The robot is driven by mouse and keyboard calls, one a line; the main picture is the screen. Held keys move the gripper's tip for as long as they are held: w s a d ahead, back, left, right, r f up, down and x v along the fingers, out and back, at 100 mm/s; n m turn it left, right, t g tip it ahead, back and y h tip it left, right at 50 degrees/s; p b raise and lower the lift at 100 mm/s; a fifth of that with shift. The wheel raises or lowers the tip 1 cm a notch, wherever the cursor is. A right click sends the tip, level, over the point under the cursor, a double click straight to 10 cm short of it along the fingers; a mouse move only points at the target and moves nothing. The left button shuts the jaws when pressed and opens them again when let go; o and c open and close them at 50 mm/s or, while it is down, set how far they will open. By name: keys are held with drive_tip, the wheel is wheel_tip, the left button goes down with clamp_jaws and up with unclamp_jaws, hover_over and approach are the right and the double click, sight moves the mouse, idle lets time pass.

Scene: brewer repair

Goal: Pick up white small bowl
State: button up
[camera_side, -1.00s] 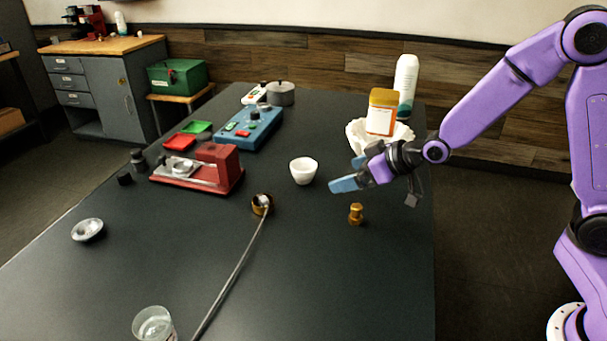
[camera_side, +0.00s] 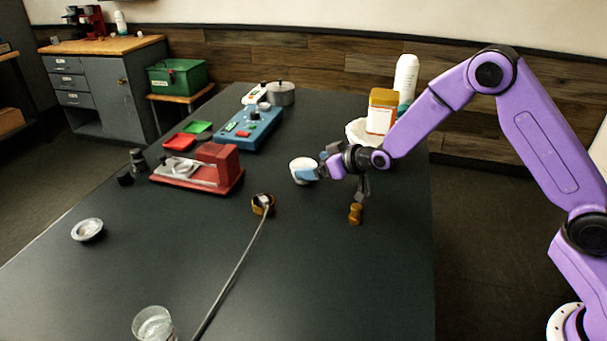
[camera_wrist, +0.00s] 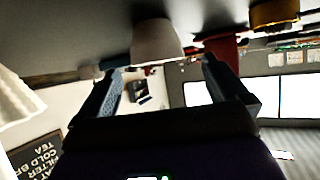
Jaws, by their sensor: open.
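The small white bowl (camera_side: 301,168) stands upright on the dark table, near its middle. My gripper (camera_side: 313,170) is open beside the bowl's right side, with a blue finger in front of part of the bowl. In the wrist view, which is upside down, the bowl (camera_wrist: 155,40) shows just beyond and between the two fingertips of my gripper (camera_wrist: 160,68). I cannot tell whether a finger touches the bowl.
A brass-coloured piece (camera_side: 355,213) stands just below my wrist. A brass ring with a cable (camera_side: 262,203) lies to the bowl's lower left. A red device (camera_side: 205,168) is to the left, and an orange-and-white container (camera_side: 381,112) stands behind my arm. The front table area is mostly clear.

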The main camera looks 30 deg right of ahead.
sight(295, 167)
drive_tip(key=shift+x, duration=3.55)
drive_tip(key=shift+w+d+r, duration=0.1)
drive_tip(key=shift+d+r, duration=0.05)
drive_tip(key=c, duration=1.1)
